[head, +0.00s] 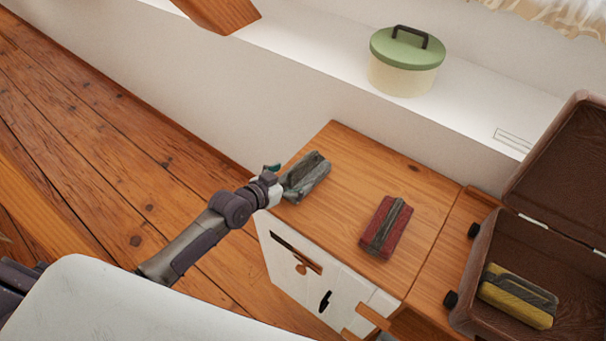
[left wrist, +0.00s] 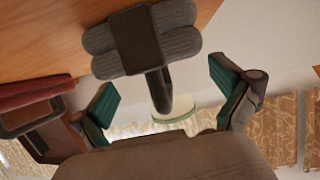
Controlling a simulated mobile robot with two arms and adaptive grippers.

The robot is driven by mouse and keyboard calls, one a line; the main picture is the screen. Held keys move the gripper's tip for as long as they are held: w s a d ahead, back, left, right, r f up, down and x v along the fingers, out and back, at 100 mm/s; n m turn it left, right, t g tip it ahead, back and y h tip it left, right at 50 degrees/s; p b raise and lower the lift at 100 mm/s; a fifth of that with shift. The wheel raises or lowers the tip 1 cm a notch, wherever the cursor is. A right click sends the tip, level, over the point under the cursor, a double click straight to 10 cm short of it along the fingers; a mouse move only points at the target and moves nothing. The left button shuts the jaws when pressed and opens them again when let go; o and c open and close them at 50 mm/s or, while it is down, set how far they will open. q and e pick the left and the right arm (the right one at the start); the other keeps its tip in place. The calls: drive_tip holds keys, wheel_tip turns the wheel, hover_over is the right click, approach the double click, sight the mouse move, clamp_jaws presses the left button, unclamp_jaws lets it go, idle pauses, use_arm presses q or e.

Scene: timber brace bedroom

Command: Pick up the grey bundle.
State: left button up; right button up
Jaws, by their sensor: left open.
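The grey bundle (head: 308,174) lies on the wooden top of a white cabinet, near its left edge in the head view. It has a dark strap around its middle. In the left wrist view the grey bundle (left wrist: 179,32) shows at the top centre, ahead of the fingers. My left gripper (head: 276,178) is at the bundle's left end in the head view. I cannot tell whether a finger touches the bundle. My right gripper is not in view.
A red bundle (head: 386,227) lies on the same cabinet top (head: 352,160), to the right. An open brown suitcase (head: 470,262) holding a yellow bundle (head: 517,296) stands at the far right. A green-lidded pot (head: 404,62) sits on the white ledge behind. Bare wood separates the grey and red bundles.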

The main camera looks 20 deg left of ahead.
sight(302, 172)
use_arm(q)
drive_tip(key=x, duration=0.3)
drive_tip(key=shift+w+d, duration=0.25)
drive_tip(key=shift+w, duration=0.05)
drive_tip(key=c, duration=1.1)
